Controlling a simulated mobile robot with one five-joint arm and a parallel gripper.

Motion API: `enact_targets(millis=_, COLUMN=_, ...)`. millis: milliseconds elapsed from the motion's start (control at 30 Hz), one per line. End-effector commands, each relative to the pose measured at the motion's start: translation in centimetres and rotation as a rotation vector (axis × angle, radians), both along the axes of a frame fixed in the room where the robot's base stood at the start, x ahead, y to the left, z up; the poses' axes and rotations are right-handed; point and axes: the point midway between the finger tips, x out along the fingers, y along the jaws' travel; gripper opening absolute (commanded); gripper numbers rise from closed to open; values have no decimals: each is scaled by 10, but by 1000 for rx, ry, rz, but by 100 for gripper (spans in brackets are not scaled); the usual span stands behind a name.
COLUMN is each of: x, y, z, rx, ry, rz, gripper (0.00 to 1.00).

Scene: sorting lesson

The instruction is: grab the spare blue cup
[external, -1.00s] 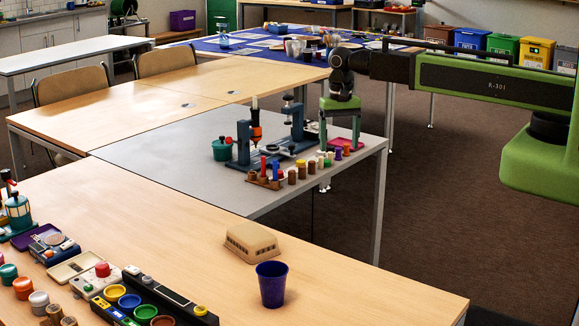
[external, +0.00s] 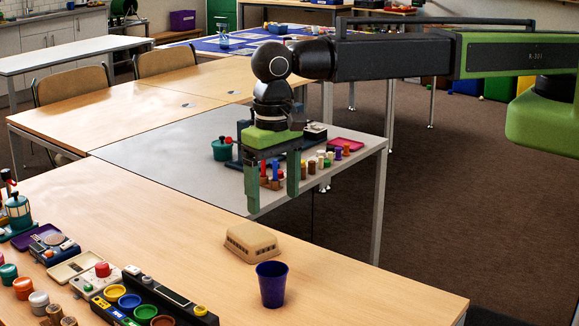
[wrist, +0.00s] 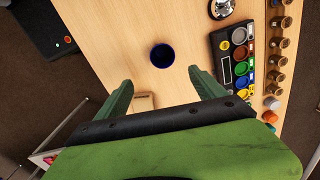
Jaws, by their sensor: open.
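The blue cup (external: 271,285) stands upright on the light wooden table near its front right part. In the wrist view the cup (wrist: 162,56) shows from above, open and dark inside, ahead of the fingertips and roughly midway between them. My gripper (external: 266,196) points down with its two green fingers apart and nothing between them. It hangs above and behind the cup in the external view, clear of it. In the wrist view my gripper (wrist: 159,80) is also open and empty.
A beige box (external: 251,242) sits just behind the cup, close to it. A black tray with coloured pots (external: 150,305) lies to the left. A grey table (external: 150,165) with small bottles stands behind. Wood right of the cup is bare.

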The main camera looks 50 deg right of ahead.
Motion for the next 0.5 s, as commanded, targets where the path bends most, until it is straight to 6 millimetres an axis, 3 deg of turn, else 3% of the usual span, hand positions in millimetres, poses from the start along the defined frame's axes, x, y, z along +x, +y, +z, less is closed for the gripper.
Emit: enact_targets(millis=500, x=1, y=0, z=-106, rx=0, ry=0, rz=-1, gripper=80)
